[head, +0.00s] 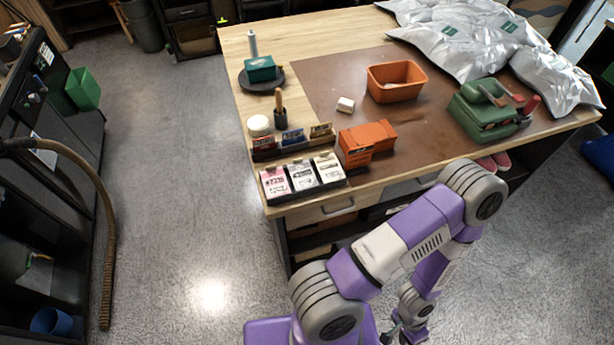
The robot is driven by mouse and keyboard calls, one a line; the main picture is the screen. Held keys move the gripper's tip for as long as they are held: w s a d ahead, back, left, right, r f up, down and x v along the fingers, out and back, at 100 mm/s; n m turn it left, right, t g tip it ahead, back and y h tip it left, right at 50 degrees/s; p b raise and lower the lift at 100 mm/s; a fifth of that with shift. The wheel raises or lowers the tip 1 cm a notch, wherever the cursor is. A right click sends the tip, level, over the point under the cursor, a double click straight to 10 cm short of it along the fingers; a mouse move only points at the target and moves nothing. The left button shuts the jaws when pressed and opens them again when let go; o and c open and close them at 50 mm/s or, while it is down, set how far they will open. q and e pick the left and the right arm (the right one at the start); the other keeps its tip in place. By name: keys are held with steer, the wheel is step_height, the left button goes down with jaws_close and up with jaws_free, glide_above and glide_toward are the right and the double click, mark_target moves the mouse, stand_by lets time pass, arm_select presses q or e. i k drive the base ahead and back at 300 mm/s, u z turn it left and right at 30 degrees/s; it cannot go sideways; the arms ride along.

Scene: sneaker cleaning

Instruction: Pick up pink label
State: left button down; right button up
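The pink label (275,183) lies in the leftmost slot of a dark tray (318,191) at the table's near left corner. Two paler labels, a greyish-white one (302,174) and a cream one (328,167), lie in the slots to its right. A purple and white arm of mine, which looks like the right one, bends over the table's front side. Its gripper (396,333) hangs low at the bottom edge, well away from the labels. It is small and partly cut off, so its opening is unclear. My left gripper is not in view.
Behind the labels stand small red, blue and tan boxes (321,130) and a brush in a holder (280,115). An orange box (367,141) sits just right of the tray. An orange bin (396,82), green machine (487,110) and silver bags (470,40) stand farther off. Floor on the left is open.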

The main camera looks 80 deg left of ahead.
mark_target(274, 179)
steer(key=z, duration=0.05)
steer(key=k, duration=1.7)
steer(key=u, duration=1.85)
steer(key=i, duration=0.2)
steer(key=u, duration=0.25)
